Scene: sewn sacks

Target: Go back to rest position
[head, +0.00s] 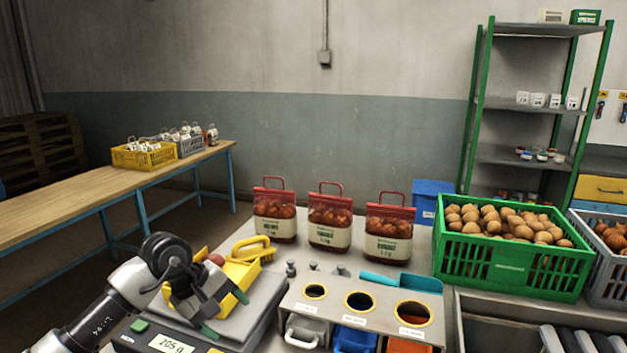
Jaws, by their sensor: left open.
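My left gripper (225,313) comes in from the lower left and is open, with its green-tipped fingers apart over the scale. Beneath and behind it a yellow scoop-like pan (241,272) sits on the grey scale (262,300), partly hidden by the gripper. A reddish-brown round item (215,260) shows beside the gripper at the pan. The scale's display (171,344) appears to read 205 g. Three filled sacks (330,222) with red tops and handles stand upright in a row behind. My right gripper is not in view.
A grey stand (340,321) with three yellow-rimmed holes is right of the scale. A green crate (512,262) of brown round produce stands at the right, beside a grey crate (597,262). A blue bin (431,200) stands behind. A wooden table (70,203) runs along the left.

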